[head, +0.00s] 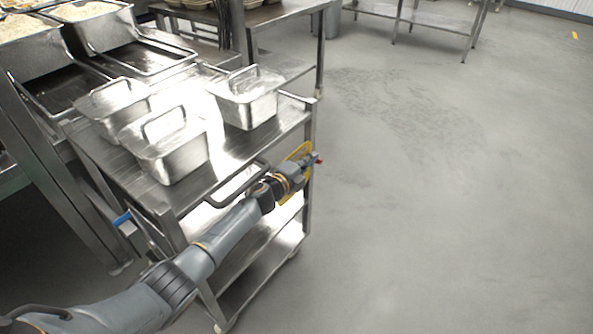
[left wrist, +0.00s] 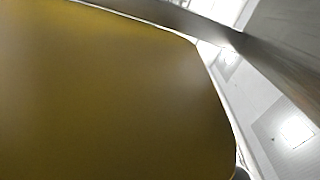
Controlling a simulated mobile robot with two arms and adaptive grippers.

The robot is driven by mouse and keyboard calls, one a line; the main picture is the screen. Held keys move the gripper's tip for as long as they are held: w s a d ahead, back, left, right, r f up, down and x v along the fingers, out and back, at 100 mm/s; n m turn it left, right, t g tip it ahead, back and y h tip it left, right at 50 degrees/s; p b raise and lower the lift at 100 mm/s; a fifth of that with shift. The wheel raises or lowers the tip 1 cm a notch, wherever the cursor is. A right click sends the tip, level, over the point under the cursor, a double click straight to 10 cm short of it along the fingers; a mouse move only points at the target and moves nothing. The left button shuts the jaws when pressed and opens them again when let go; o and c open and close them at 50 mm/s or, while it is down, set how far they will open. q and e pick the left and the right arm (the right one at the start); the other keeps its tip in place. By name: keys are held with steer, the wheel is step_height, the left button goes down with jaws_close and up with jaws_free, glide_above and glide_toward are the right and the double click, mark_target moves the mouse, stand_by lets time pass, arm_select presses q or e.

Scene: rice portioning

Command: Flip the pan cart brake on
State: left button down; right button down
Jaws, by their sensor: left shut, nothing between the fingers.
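The pan cart (head: 250,166) is a steel trolley with a top deck and lower shelves, carrying metal pans with raised handles. My left arm reaches across its near side. My left gripper (head: 309,160) is shut with nothing held, at the cart's right corner post. A yellow plate (head: 304,149) is right beside the gripper and partly hidden by it. It fills most of the left wrist view (left wrist: 110,95), very close. A small red piece (head: 319,161) shows at the fingertips; I cannot tell whether it is the brake or whether the gripper touches it. My right gripper is out of view.
Several pans, including one at the front (head: 170,160), stand on the cart top. A blue-marked part (head: 124,222) is at the cart's left end. A steel counter (head: 30,72) with rice trays adjoins at the left. The floor (head: 450,210) to the right is clear.

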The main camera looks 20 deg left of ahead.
arm_select(q)
steer(key=v, duration=1)
steer(key=shift+s, duration=0.35)
